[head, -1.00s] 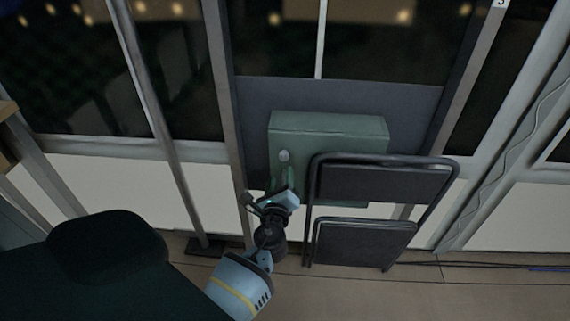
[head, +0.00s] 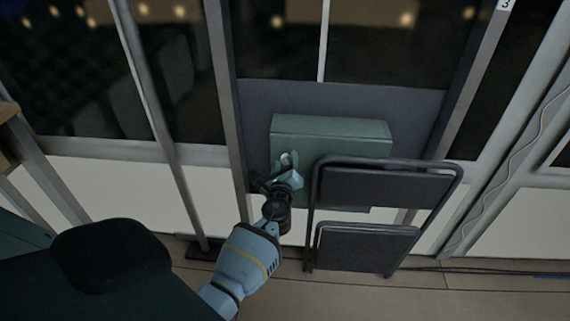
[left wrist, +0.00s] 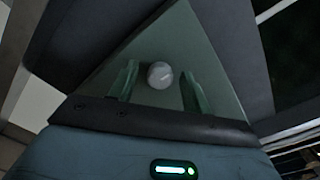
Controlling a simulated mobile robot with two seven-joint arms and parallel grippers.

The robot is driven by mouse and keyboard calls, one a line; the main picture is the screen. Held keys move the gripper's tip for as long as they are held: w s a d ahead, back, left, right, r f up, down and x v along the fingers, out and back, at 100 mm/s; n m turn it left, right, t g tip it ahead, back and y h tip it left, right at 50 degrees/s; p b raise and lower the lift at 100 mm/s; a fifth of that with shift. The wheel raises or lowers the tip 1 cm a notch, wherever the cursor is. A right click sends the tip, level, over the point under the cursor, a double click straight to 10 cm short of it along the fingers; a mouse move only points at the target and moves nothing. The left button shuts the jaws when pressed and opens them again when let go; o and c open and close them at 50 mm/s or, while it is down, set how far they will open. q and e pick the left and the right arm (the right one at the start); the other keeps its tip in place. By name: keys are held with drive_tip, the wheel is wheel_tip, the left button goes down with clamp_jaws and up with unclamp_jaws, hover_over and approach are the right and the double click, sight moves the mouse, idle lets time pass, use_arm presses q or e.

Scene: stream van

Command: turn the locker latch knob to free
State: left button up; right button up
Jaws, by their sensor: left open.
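The green locker (head: 330,132) hangs on a dark panel in the head view. Its pale round latch knob (head: 285,158) sits on the left part of its front. My left gripper (head: 277,168) is open just below the knob in the head view, partly covering the locker's lower left. In the left wrist view, the knob (left wrist: 160,75) shows a light mark on its face. The open fingers of my left gripper (left wrist: 155,85) stand to its left and right, with gaps on both sides. I cannot tell whether the fingertips reach past the knob. My right gripper is not in view.
A dark folding step stool (head: 385,188) stands close to the right of my left gripper and covers the locker's lower right. A grey upright post (head: 228,130) is to the left. Cables (head: 450,268) lie on the floor at right.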

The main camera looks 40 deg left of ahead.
use_arm(q)
drive_tip(key=c, duration=1)
